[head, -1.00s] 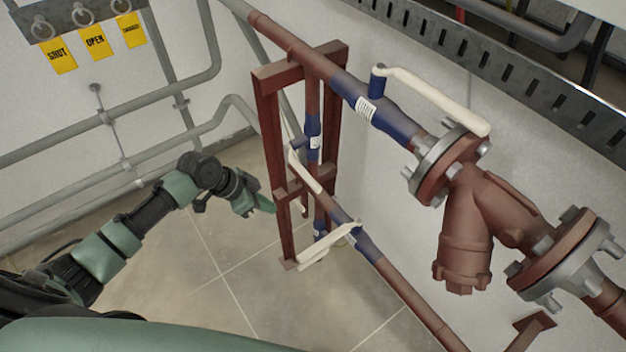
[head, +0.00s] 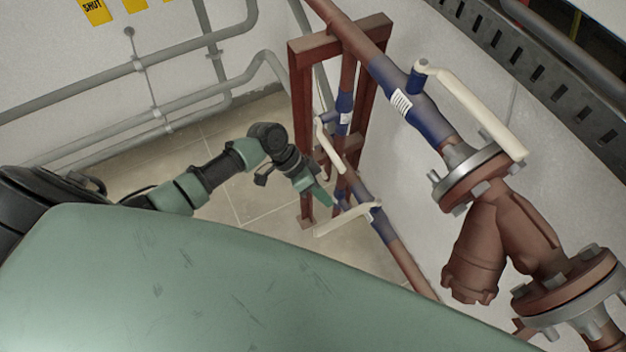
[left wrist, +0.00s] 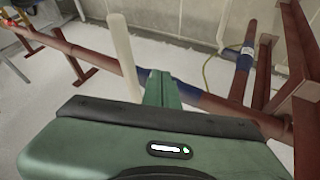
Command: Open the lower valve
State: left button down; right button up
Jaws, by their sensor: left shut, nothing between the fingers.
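The lower valve (head: 382,227) is a blue body on the low slanting red-brown pipe. Its long cream handle (head: 345,221) points left, out from the pipe. My left gripper (head: 323,197) is shut and empty, its green fingers just above and beside this handle in the head view. In the left wrist view, the shut fingers (left wrist: 161,88) are upright in front of the blue valve body (left wrist: 215,105). A cream handle (left wrist: 125,55) stands just left of them. I cannot tell whether fingers and handle touch. My right gripper is out of view.
A red-brown frame (head: 303,130) stands behind the fingers. A vertical pipe carries a blue valve (head: 343,108) with a cream handle (head: 327,147). The upper pipe has a larger blue valve (head: 410,100) and flanged fittings (head: 470,175). Floor left of the frame is clear.

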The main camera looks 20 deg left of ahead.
aim_at(349, 216)
pick_arm(q)
jog(key=shift+s+d+r+p, duration=0.15)
jog(key=shift+s+d+p, duration=0.25)
jog(key=shift+s+d, duration=0.65)
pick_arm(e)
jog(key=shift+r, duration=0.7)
pick_arm(q)
jog(key=shift+d, duration=0.1)
